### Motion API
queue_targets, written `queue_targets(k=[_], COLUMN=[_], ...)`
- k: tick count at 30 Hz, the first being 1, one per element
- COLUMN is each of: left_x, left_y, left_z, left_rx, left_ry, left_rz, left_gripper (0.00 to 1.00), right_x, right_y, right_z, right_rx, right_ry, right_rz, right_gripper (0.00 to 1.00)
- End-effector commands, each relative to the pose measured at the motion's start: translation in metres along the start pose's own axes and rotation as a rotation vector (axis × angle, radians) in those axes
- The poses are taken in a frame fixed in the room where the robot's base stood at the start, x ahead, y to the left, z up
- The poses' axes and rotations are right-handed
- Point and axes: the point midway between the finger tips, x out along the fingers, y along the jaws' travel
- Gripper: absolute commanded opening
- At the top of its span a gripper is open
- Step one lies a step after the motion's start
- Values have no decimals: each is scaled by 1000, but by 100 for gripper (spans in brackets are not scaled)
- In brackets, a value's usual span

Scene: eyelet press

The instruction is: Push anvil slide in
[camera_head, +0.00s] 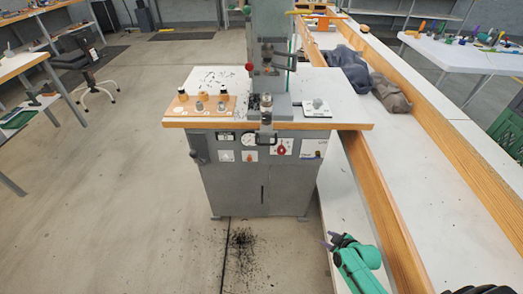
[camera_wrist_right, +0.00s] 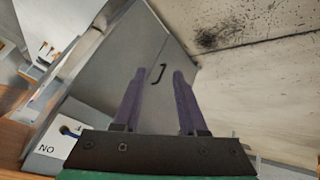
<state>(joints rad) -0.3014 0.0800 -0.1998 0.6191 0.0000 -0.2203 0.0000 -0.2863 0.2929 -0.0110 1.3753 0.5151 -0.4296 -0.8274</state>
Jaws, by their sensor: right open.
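The eyelet press (camera_head: 268,40) stands on a grey cabinet with a white, wood-edged top. The anvil slide (camera_head: 266,114) appears as a grey block low on the press at the front edge of the top, with a dark handle (camera_head: 266,138) sticking out toward me. How far it is out is hard to tell. My right gripper (camera_head: 329,241) is low at the right, in front of the cabinet and well apart from the slide. In the right wrist view its two purple fingers (camera_wrist_right: 157,78) are spread, with nothing between them. My left gripper is not in view.
A wooden block with several knobs (camera_head: 201,105) sits left of the slide, and a white device (camera_head: 317,107) sits right of it. A long wood-edged bench (camera_head: 400,150) runs along the right. The floor in front is clear except for dark specks.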

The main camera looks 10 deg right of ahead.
Motion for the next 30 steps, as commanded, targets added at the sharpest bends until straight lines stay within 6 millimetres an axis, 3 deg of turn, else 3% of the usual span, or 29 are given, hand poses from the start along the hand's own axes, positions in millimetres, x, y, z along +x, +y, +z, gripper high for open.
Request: queue_targets(k=[1, 3, 5, 6, 9, 12, 15, 17, 20, 30], left_x=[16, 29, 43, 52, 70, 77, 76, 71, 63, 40], left_y=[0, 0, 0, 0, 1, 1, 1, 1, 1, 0], left_z=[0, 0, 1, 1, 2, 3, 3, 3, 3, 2], left_rx=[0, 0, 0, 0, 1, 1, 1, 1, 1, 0], left_ry=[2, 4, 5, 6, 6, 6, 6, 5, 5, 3], left_rz=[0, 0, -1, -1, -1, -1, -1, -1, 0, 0], left_gripper=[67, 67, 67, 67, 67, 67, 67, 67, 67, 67], right_x=[2, -10, -32, -53, -115, -163, -182, -181, -171, -110], right_y=[22, 53, 76, 87, 88, 74, 67, 67, 67, 59], right_z=[-26, -76, -128, -166, -248, -292, -310, -316, -331, -396], right_rx=[-69, -201, -352, -475, -783, -993, -1070, -1073, -1069, -1065], right_ry=[74, 194, 319, 409, 612, 735, 781, 784, 785, 783], right_rz=[31, 78, 132, 175, 281, 355, 385, 388, 389, 385], right_gripper=[42, 42, 42, 42, 42, 42, 42, 42, 42, 42])
